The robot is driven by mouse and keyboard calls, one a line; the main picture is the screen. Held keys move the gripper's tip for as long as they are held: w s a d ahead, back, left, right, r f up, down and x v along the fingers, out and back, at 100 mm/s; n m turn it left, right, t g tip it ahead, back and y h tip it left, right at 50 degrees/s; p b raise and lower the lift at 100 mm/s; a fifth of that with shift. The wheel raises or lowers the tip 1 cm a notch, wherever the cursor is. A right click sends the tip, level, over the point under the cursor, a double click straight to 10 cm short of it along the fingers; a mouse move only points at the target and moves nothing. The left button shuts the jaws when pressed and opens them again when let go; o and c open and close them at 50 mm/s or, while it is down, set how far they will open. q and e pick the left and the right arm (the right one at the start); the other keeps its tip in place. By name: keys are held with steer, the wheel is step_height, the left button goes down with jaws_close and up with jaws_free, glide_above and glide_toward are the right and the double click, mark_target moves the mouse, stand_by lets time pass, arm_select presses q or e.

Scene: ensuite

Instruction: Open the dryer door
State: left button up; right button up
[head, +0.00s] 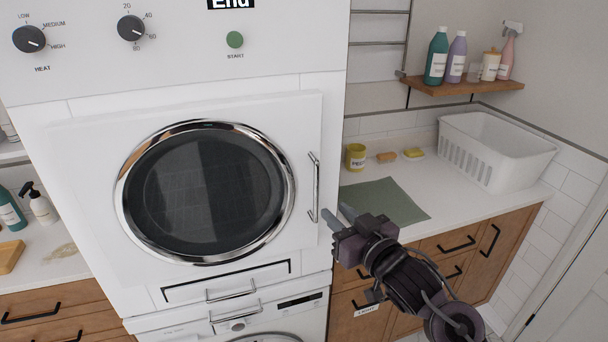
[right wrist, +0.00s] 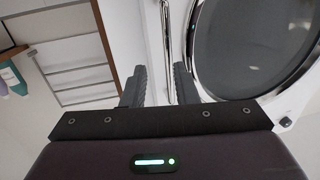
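The dryer door (head: 85,190) is a white square panel with a round dark window in a chrome ring, and it looks closed. Its vertical chrome handle (head: 314,187) is on the door's right side. My right gripper (head: 337,214) is just right of the handle's lower end in the head view, with its fingers apart. In the right wrist view, the handle (right wrist: 166,50) shows between the two open fingers (right wrist: 160,84), seemingly ahead of them. I cannot tell how far ahead, and see no grip on it. My left gripper is out of view.
The control panel (head: 185,35) is above the door. A second machine (head: 250,322) is below. On the right, a counter (head: 450,205) holds a green mat (head: 385,200), a yellow cup (head: 355,157) and a white basket (head: 495,150). A bottle shelf (head: 460,87) is above it.

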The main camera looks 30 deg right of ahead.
mark_target(318, 189)
steer(key=w+r+b, duration=0.1)
steer(key=w+a+r+b, duration=0.1)
steer(key=shift+r+b, duration=0.25)
steer(key=shift+b, duration=0.1)
steer(key=w+p, duration=0.1)
steer(key=w, duration=0.1)
steer(key=w+p, duration=0.1)
steer(key=w, duration=0.1)
steer(key=shift+w+d+r, duration=0.1)
steer(key=shift+d+r, duration=0.05)
steer(key=shift+r, duration=0.05)
steer(key=shift+w, duration=0.5)
steer(key=shift+f, duration=0.1)
jaws_close()
